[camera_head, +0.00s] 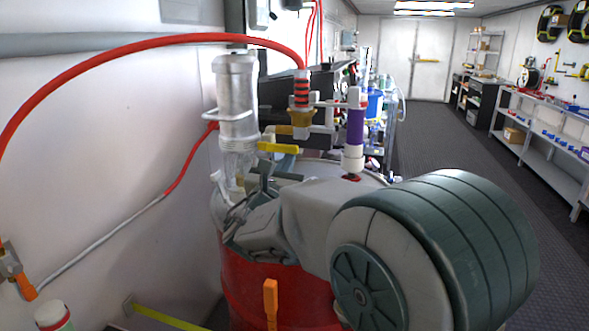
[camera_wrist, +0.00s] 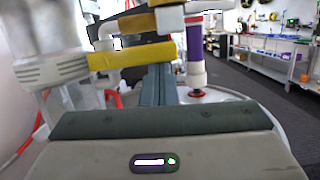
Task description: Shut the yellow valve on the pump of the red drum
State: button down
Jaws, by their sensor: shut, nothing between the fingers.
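The red drum (camera_head: 240,285) stands in the middle of the head view, partly hidden behind my arm. In the wrist view the handle (camera_wrist: 132,55) runs across just beyond my fingertips. My gripper (camera_wrist: 163,72) is shut and empty, pointing at the handle's right part; I cannot tell whether it touches. In the head view my gripper (camera_head: 264,168) is just below the handle.
A purple-and-white tube (camera_head: 355,130) rises from the drum top right of the valve. A red hose (camera_head: 150,45) arches over from the left. A white wall is close on the left. Shelves (camera_head: 540,140) line the right, with open dark floor (camera_head: 440,140) between.

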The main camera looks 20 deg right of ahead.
jog(key=shift+a+r, duration=0.2)
jog(key=shift+r, duration=0.2)
notch_tip(320, 180, down, 6)
jog(key=r+b, duration=0.1)
jog(key=b, duration=0.4)
jog(key=d+v, duration=0.1)
jog(key=v, duration=0.9)
jog(key=s+d+f+m+g+y+p, duration=0.1)
jog(key=s+d+f+m+g+p, duration=0.3)
jog(key=s+m+g, duration=0.35)
jog(key=s+d+f+m+g+y+p, duration=0.1)
jog(key=s+d+f+m+g+p, duration=0.1)
jog(key=s+d+m+g+p, duration=0.5)
jog(key=s+a+m+y+p, duration=0.2)
jog(key=s+a+m+y, duration=0.3)
jog(key=a+m+y, duration=0.5)
jog(key=m, duration=0.4)
jog(key=shift+s+a, duration=0.2)
jog(key=shift+a, duration=0.2)
